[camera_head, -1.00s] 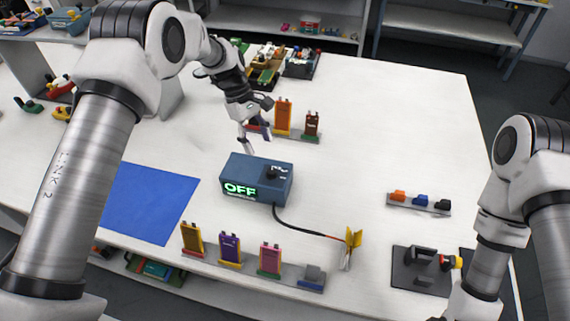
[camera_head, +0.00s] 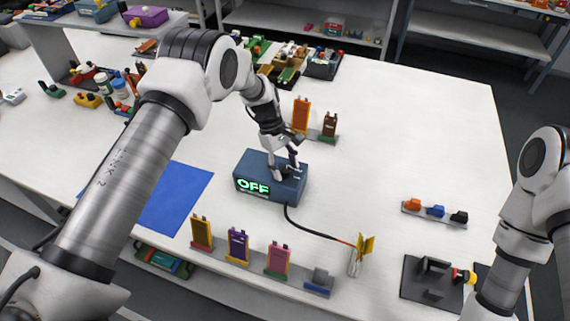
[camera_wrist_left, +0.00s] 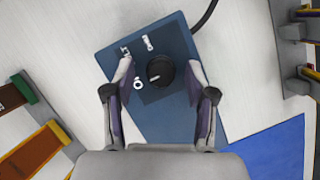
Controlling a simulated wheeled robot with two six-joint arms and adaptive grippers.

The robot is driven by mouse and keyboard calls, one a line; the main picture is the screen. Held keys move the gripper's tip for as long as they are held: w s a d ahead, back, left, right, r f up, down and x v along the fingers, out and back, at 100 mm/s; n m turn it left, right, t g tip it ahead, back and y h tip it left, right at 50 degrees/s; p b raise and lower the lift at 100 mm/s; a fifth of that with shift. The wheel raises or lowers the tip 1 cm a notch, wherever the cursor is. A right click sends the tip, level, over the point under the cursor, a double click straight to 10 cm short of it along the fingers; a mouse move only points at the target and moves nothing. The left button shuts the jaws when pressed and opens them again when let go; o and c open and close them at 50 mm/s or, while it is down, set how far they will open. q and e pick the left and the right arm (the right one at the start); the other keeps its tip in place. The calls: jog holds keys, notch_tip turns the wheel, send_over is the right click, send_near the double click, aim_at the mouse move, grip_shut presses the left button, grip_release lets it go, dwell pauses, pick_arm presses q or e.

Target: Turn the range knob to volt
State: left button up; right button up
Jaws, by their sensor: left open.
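The blue meter box (camera_head: 243,191) stands on the white table, and its green display reads OFF. In the left wrist view its top shows the black range knob (camera_wrist_left: 161,71) with a white pointer mark aimed toward the lower-left white label. More white marks lie above and to the upper left of the knob. My left gripper (camera_head: 284,172) is over the box from above. In the wrist view its open fingers (camera_wrist_left: 160,66) stand on either side of the knob, with gaps between. My right gripper is out of view.
A black cable (camera_head: 313,229) runs from the box to yellow clips (camera_head: 365,245). Several coloured pouch cells (camera_head: 238,244) stand in a front rack, others (camera_head: 302,115) behind the box. A blue mat (camera_head: 178,197) lies left.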

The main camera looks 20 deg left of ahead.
pick_arm(q)
jog(key=shift+s+r, duration=0.1)
grip_shut()
jog(key=shift+f+m+b, duration=0.2)
jog(key=shift+m+b, duration=0.6)
jog(key=shift+b, duration=0.1)
jog(key=shift+m+g+y+b, duration=0.5)
jog(key=shift+m+b, duration=0.35)
jog(key=shift+m, duration=0.25)
jog(key=shift+d+m+g+y+b, duration=0.1)
jog(key=shift+m+g+y+b, duration=0.25)
jog(key=shift+m+b, duration=0.6)
jog(key=shift+r+m+g+y, duration=0.2)
jog(key=shift+m+y, duration=0.25)
jog(key=shift+m, duration=1)
